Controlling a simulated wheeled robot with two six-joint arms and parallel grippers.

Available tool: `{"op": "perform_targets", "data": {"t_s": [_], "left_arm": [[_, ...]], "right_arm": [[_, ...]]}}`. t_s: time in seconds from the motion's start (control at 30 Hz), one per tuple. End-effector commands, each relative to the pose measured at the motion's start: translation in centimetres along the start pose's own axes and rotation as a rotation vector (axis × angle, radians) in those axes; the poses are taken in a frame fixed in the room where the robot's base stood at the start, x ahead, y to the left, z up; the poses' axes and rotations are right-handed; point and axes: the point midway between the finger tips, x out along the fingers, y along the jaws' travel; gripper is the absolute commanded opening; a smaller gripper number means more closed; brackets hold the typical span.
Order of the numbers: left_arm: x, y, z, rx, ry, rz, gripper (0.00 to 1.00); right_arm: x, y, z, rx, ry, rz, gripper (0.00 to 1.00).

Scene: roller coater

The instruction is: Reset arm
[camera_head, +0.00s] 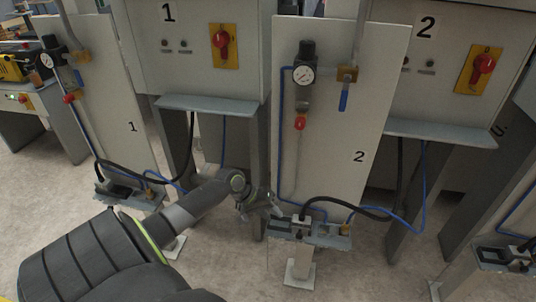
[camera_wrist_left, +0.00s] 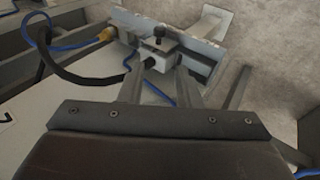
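My left arm comes in from the lower left in the head view. Its left gripper (camera_head: 272,208) is near the left end of the fixture on the stand by panel 2 (camera_head: 362,110). In the left wrist view two fingers (camera_wrist_left: 160,78) stand apart with a gap between them, and nothing is held. Just beyond the fingertips is a metal block with a dark knob (camera_wrist_left: 158,46) on the fixture plate (camera_wrist_left: 198,52). I cannot tell whether the fingers touch it. My right gripper is not in view.
Panel 1 (camera_head: 110,118) and its fixture (camera_head: 128,196) stand to the left. Grey cabinets with red switches (camera_head: 221,39) are behind. A black hose (camera_head: 350,206) and a blue hose (camera_head: 405,222) run at the fixture by panel 2. Bare floor (camera_head: 225,270) shows in front.

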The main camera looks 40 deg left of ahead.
Motion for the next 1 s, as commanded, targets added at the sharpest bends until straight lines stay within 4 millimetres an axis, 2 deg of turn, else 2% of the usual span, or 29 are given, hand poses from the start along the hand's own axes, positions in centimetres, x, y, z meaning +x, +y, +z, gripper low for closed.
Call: {"op": "perform_targets", "data": {"t_s": [0.2, 0.77, 0.87, 0.97, 1.0], "left_arm": [[-1.2, 0.0, 0.1, -0.001, -0.002, 0.0, 0.31], [-1.2, -0.1, 0.1, -0.001, 0.0, -0.001, 0.31], [-0.2, -1.5, 0.3, -0.009, 0.015, -0.021, 0.31], [2.2, -5.2, 1.4, -0.022, 0.051, -0.078, 0.31], [3.5, -7.3, 2.2, -0.024, 0.069, -0.115, 0.31]], "right_arm": [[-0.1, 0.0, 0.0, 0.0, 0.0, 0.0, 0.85], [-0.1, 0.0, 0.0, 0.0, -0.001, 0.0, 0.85], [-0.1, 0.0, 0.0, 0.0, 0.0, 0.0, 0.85], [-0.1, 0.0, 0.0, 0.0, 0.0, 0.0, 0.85], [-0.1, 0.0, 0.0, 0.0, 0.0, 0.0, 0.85]]}}
